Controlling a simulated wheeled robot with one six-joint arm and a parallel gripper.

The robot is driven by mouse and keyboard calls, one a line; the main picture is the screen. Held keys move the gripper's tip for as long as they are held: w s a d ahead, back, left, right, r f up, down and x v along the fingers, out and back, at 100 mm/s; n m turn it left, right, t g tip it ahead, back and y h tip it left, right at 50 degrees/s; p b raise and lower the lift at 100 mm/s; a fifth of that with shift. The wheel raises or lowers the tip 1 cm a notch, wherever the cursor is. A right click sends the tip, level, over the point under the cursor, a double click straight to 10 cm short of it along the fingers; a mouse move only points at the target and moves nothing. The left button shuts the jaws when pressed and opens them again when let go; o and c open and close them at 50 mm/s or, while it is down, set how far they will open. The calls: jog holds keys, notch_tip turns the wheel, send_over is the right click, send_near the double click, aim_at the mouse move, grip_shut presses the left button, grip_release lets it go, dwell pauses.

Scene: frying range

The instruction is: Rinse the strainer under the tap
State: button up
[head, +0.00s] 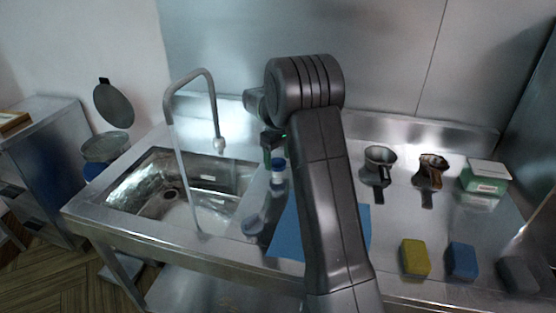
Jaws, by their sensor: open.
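Two metal cup-shaped tools with handles stand on the counter to the right of my arm. One is grey (380,156); the other has a brownish inside (432,166). I cannot tell for sure which is the strainer. My gripper (272,147) is open, partly hidden by my arm, near the sink's right side. It is well left of both cup-shaped tools and above a small blue-topped container (278,166).
A blue mat (287,236) lies under my arm. Yellow (414,258), blue (462,261) and dark grey (517,274) blocks line the front right. A green-white box (487,177) stands behind. A lidded bin (105,148) stands left.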

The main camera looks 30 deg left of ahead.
aim_at(278, 162)
notch_tip(278, 162, up, 13)
jog(key=shift+f, duration=0.15)
dwell(0.4)
notch_tip(278, 162, down, 14)
jog(key=shift+r, duration=0.1)
dwell(0.4)
